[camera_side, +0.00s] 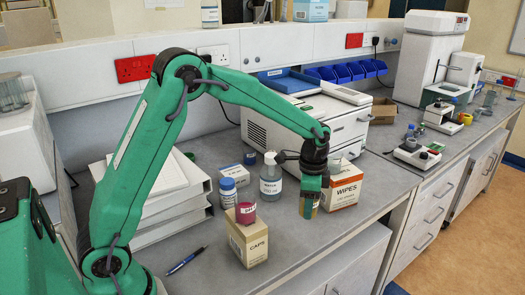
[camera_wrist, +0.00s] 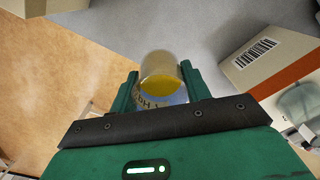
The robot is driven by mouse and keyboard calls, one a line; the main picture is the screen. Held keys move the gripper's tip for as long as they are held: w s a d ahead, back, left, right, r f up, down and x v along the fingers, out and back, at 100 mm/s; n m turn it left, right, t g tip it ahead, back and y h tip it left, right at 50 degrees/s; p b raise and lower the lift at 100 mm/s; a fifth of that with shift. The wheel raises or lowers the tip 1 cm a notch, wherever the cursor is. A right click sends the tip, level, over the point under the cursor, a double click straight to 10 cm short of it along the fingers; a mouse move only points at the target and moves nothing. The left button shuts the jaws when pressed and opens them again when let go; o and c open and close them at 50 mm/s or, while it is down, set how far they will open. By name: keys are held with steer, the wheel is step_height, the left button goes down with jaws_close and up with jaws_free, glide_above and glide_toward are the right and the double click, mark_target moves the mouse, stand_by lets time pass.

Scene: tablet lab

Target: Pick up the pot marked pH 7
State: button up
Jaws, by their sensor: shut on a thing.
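My gripper (camera_side: 310,190) points down over the bench, beside the wipes box. It is shut on a small clear pot (camera_wrist: 160,68) with yellow contents, held between the two fingers in the wrist view. A pale label with dark print shows on the pot, but its full marking cannot be read.
The wipes box (camera_side: 344,187) stands close on the right; it also shows in the wrist view (camera_wrist: 268,58). A pen (camera_side: 185,260) lies in front. The bench's front edge is close.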

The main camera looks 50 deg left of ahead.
steer(key=shift+s+d+r, duration=0.45)
steer(key=shift+d+r, duration=0.15)
steer(key=shift+d, duration=0.25)
steer(key=shift+s+d+r, duration=0.4)
steer(key=shift+d+r, duration=0.15)
steer(key=shift+d, duration=0.25)
steer(key=shift+r, duration=0.1)
